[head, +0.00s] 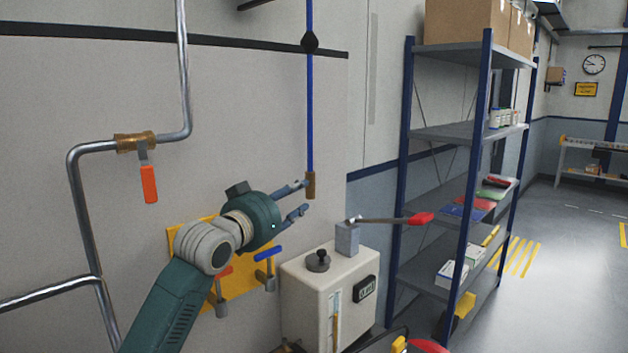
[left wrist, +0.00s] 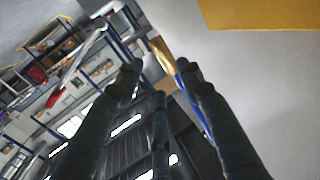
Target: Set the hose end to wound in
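The blue hose (head: 310,110) hangs straight down in the head view, with a dark fitting (head: 310,42) high on it. Its brown hose end (head: 310,187) is at the bottom. My left gripper (head: 304,197) is open, with its fingers pointing right at the hose end's height. The upper fingertip overlaps the hose end's left edge; I cannot tell whether they touch. In the left wrist view, the hose end (left wrist: 161,54) shows between the spread fingers (left wrist: 158,80), and the blue hose is partly hidden by the right finger. My right gripper is not in view.
A yellow plate (head: 240,284) with red and blue valve handles is on the wall below my left gripper. A white box (head: 310,290) with a red-tipped lever (head: 420,218) stands below right. A pipe with an orange-handled valve (head: 148,184) is left. Blue-framed shelves (head: 435,190) stand right.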

